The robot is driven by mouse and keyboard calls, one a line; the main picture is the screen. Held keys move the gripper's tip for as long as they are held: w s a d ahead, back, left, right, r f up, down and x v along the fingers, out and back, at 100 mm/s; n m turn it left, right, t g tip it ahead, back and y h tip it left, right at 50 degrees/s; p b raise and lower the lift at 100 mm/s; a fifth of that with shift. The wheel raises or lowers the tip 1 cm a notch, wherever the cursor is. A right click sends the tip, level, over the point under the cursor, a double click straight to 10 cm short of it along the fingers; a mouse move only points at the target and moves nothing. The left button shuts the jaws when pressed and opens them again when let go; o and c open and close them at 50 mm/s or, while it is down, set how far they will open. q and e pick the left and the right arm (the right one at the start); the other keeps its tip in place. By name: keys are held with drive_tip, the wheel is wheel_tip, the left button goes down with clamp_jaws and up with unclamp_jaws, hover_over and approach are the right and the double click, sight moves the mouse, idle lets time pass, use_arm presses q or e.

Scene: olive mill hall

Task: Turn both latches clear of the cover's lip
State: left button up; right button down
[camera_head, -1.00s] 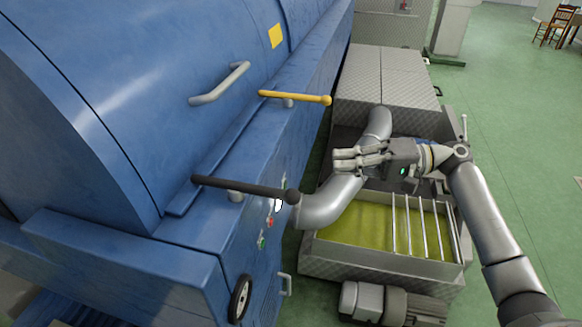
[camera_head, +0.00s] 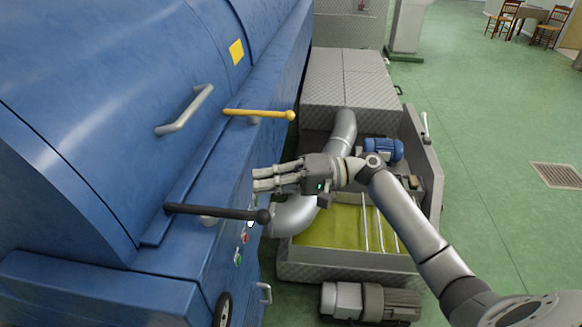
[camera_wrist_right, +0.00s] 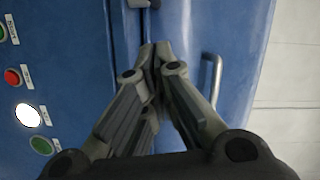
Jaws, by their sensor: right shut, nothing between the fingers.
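The blue cover (camera_head: 110,90) is closed on the blue machine. The yellow latch (camera_head: 265,113) lies crosswise near the cover's lip (camera_head: 185,195), its left end over the edge. The dark latch (camera_head: 225,212) lies crosswise nearer to me, its left end also over the lip. My right gripper (camera_head: 256,178) is shut and empty, fingers pointing left at the machine, between the two latches in the picture and apart from both. Its closed fingertips show in the right wrist view (camera_wrist_right: 156,50). A dark piece at that view's top edge is cut off. My left gripper is out of view.
Push buttons (camera_head: 240,248) sit below the dark latch. A metal trough (camera_head: 350,265) with a pipe (camera_head: 340,140) stands right of the machine.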

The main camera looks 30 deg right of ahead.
drive_tip(key=s+a+p, duration=0.2)
drive_tip(key=s, duration=0.1)
drive_tip(key=shift+a+f, duration=0.25)
drive_tip(key=shift+f, duration=0.15)
drive_tip(key=shift+s, duration=0.1)
